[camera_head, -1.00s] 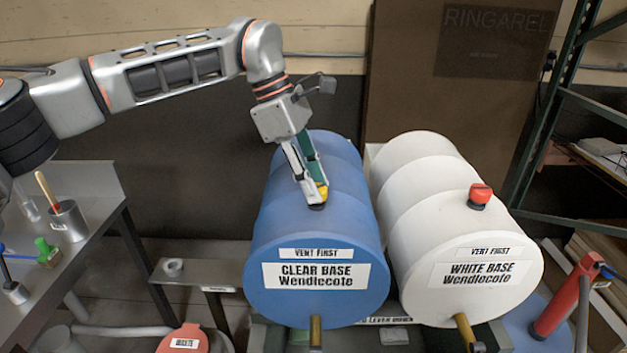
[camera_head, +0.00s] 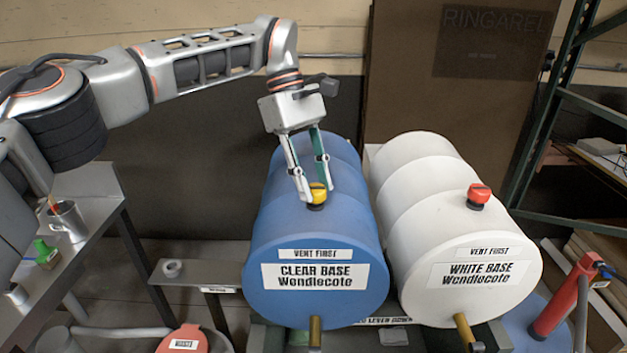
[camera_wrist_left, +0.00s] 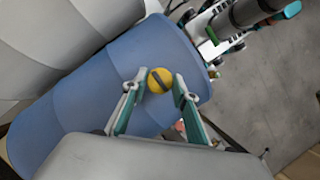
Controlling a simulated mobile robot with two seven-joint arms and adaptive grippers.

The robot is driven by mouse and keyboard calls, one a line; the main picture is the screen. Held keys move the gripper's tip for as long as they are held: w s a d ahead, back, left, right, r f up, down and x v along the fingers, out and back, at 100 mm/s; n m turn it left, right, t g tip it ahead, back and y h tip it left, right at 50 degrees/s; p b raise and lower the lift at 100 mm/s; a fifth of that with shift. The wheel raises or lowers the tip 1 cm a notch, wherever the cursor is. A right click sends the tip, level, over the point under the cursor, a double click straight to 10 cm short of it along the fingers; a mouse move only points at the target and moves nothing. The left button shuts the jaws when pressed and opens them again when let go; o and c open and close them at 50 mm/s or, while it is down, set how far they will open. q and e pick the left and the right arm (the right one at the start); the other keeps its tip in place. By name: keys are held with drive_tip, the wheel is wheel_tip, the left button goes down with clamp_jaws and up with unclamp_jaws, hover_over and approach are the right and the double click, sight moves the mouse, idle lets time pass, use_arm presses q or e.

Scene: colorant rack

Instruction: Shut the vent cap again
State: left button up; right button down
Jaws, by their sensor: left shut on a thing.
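The blue drum (camera_head: 316,235), marked CLEAR BASE, lies on its side. A yellow vent cap (camera_head: 318,195) sits on a dark base on its top. My left gripper (camera_head: 316,189) reaches down from above with its two fingers on either side of this cap, shut on it. In the left wrist view the cap (camera_wrist_left: 159,80) shows as a yellow disc with a dark bar across it, between the tips of the left gripper (camera_wrist_left: 156,84). How far the cap is turned on its base I cannot tell.
A white drum (camera_head: 425,210) with a red cap (camera_head: 479,194) lies close on the right. A low grey shelf (camera_head: 203,273) and a red waste lid (camera_head: 184,339) are at the left. Green shelving (camera_head: 560,100) stands at the right.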

idle(0.3)
use_arm(q)
drive_tip(key=o, duration=1.1)
drive_tip(key=shift+w+a+r, duration=0.1)
drive_tip(key=shift+r, duration=0.15)
drive_tip(key=v, duration=0.7)
